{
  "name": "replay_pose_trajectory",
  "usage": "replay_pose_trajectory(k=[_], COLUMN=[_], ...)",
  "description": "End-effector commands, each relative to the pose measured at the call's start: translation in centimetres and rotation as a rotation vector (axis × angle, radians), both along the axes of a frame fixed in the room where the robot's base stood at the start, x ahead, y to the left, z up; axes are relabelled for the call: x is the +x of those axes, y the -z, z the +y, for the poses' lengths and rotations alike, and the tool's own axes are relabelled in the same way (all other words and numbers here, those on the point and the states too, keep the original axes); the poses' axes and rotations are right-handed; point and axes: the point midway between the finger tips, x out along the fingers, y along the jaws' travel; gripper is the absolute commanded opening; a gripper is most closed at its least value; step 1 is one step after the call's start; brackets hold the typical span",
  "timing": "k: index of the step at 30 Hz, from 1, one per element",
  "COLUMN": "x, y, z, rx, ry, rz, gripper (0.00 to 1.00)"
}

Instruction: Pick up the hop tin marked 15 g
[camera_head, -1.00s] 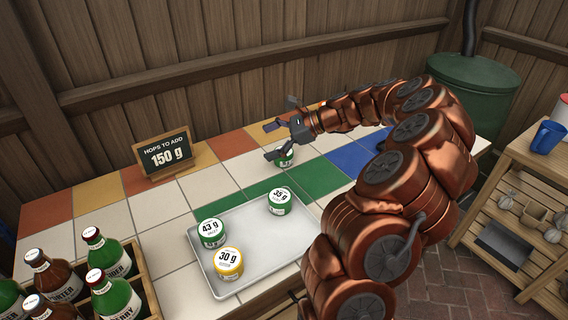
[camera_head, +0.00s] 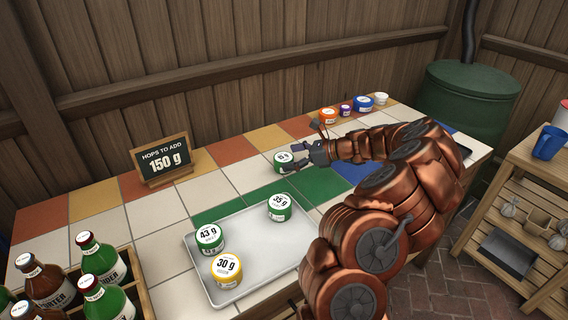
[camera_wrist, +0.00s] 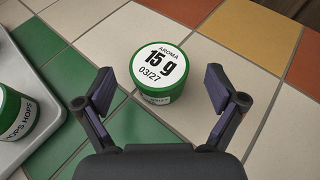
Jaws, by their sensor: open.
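The hop tin marked 15 g (camera_wrist: 158,73) is a green tin with a white lid, upright on the tiled counter. It lies straight ahead of my gripper (camera_wrist: 172,88) in the wrist view, between and just beyond the two open fingers. Nothing is held. In the head view the same tin (camera_head: 283,162) stands behind the tray, with my gripper (camera_head: 296,158) low at its right side. Whether a finger touches it cannot be told.
A grey tray (camera_head: 250,255) holds tins marked 43 g (camera_head: 209,236), 35 g (camera_head: 279,208) and 30 g (camera_head: 226,270). A sign (camera_head: 162,161) reads 150 g. Several small containers, including an orange one (camera_head: 328,117), stand at the back. A bottle crate (camera_head: 141,284) is front left.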

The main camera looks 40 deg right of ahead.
Motion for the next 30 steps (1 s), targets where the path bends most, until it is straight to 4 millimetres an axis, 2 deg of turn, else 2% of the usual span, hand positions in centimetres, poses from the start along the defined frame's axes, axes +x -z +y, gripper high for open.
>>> replay_pose_trajectory(k=[6, 13, 30], x=[1.8, 2.0, 1.9], y=[1.0, 1.1, 1.1], z=[1.7, 1.6, 1.6], rx=[0.001, 0.0, 0.0], ry=[-0.004, -0.001, -0.001], rz=[0.0, -0.001, 0.0], gripper=[0.94, 0.94, 0.35])
